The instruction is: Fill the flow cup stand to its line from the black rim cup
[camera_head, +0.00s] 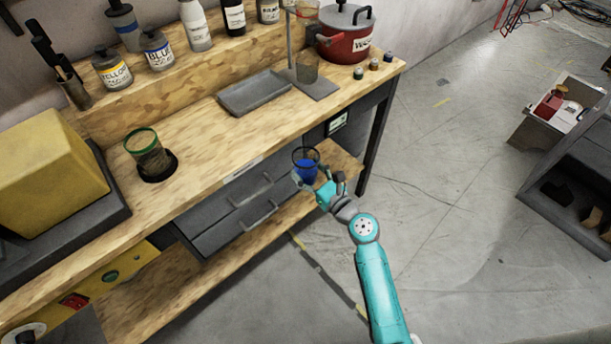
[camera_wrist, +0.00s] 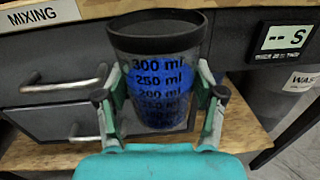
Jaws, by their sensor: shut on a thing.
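The black rim cup (camera_head: 306,168) is clear and holds blue liquid. In the wrist view the cup (camera_wrist: 155,48) stands about upright, with millilitre marks on its side; the blue reaches to about the 250 to 300 ml marks. My gripper (camera_head: 318,181) is shut on the cup, a finger on each side, and holds it in front of the bench's front edge. The flow cup stand (camera_head: 318,87) is at the bench's far right end: a grey base, an upright rod, a clear beaker (camera_head: 307,68) on the base and a cup (camera_head: 306,9) above. Its line cannot be made out.
A green rim cup (camera_head: 148,153) stands on a black round pad at the bench's left. A grey tray (camera_head: 254,92) lies left of the stand. A red pot (camera_head: 344,38) and several small jars are close right of the stand. Bottles line the back shelf (camera_head: 190,75).

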